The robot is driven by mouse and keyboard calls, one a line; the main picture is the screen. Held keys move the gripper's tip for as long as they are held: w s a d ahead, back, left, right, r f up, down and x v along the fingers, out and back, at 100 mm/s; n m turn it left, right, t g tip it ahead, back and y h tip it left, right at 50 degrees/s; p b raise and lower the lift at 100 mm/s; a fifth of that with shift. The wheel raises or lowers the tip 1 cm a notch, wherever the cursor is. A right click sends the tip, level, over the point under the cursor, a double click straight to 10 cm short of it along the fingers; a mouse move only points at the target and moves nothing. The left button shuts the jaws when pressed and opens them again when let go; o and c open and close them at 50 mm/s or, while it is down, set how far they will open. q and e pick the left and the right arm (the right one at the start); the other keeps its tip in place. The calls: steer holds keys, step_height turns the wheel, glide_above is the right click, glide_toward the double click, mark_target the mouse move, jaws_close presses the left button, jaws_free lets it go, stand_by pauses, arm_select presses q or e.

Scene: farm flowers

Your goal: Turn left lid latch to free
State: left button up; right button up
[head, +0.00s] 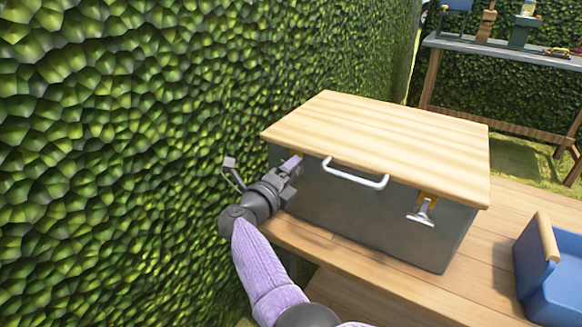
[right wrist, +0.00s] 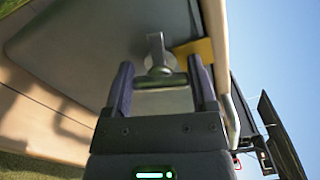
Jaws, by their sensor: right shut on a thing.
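A grey box (head: 370,210) with a pale wooden lid (head: 385,135) stands on a wooden table, and the lid lies flat on it. The left lid latch (right wrist: 155,48) is silver with a yellow catch (right wrist: 192,50) beside it. In the head view my right gripper (head: 291,165) is at the left end of the box's front and mostly hides this latch. In the right wrist view my right gripper (right wrist: 160,68) has its fingers on both sides of the latch and is shut on it. The right latch (head: 422,212) hangs below its yellow catch. My left gripper is not in view.
A white handle (head: 355,175) sticks out from the box front between the latches. A green hedge (head: 150,100) stands close on the left. A blue crate (head: 550,285) is at the right on the table (head: 340,255). A workbench (head: 500,48) stands behind.

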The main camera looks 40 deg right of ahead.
steer(key=shift+n+p, duration=0.5)
steer(key=shift+n, duration=1)
steer(key=shift+f+n, duration=0.1)
steer(key=shift+n, duration=0.2)
steer(key=o, duration=1.2)
steer(key=shift+c, duration=0.2)
steer(key=p+v, duration=0.3)
steer(key=v, duration=0.7)
